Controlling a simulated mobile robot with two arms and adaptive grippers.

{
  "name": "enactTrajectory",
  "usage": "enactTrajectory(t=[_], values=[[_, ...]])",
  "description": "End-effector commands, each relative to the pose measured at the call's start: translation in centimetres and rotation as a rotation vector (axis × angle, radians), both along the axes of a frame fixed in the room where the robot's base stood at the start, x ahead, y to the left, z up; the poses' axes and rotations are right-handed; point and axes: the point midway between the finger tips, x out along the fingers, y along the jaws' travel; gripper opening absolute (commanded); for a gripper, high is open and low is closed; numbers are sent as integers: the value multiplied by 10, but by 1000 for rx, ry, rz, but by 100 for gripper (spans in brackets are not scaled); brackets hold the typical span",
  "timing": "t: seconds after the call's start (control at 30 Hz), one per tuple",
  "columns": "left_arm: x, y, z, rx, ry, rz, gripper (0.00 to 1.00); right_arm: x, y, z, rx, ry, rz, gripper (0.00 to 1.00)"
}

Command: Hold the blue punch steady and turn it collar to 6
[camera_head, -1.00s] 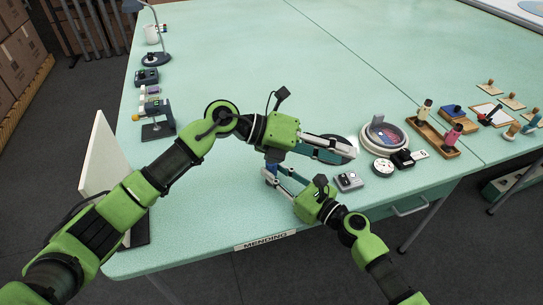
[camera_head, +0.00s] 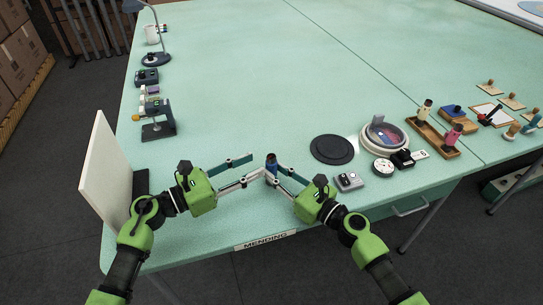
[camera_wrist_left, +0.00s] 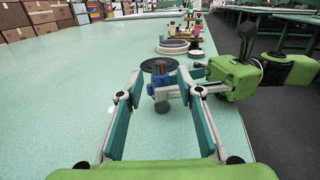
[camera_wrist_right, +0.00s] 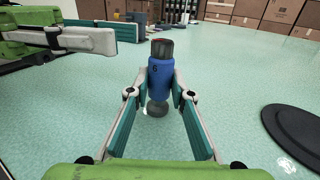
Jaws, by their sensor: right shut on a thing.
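The blue punch (camera_head: 271,163) stands upright above the near part of the green table, with a dark top and a grey rounded lower end. In the right wrist view the punch (camera_wrist_right: 160,78) has a 6 on its blue body, just below the dark collar (camera_wrist_right: 161,48). My right gripper (camera_head: 273,172) is shut on the punch's body from the right. My left gripper (camera_head: 256,165) is open and empty, just left of the punch. In the left wrist view the punch (camera_wrist_left: 159,88) shows between and beyond the open fingers. Whether its lower end touches the table is unclear.
A black disc (camera_head: 332,149) lies right of the punch. A small grey box (camera_head: 348,181), a round dial (camera_head: 383,167) and a round case (camera_head: 384,137) are further right. A white panel (camera_head: 104,170) stands at the left. The table's middle is clear.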

Motion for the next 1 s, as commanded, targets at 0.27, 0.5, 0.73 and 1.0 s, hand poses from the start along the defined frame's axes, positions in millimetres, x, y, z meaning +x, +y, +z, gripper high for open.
enactTrajectory(t=[0.27,0.5,0.73,1.0], values=[[18,-25,-1,5,-13,8,33,0,0,0,0,0,1,0],[36,-52,-1,5,-11,8,33,0,0,0,0,0,0,0],[40,-60,-2,7,-10,8,33,0,0,0,0,0,0,0],[40,-60,-2,7,-10,7,5,0,0,0,0,0,0,0]])
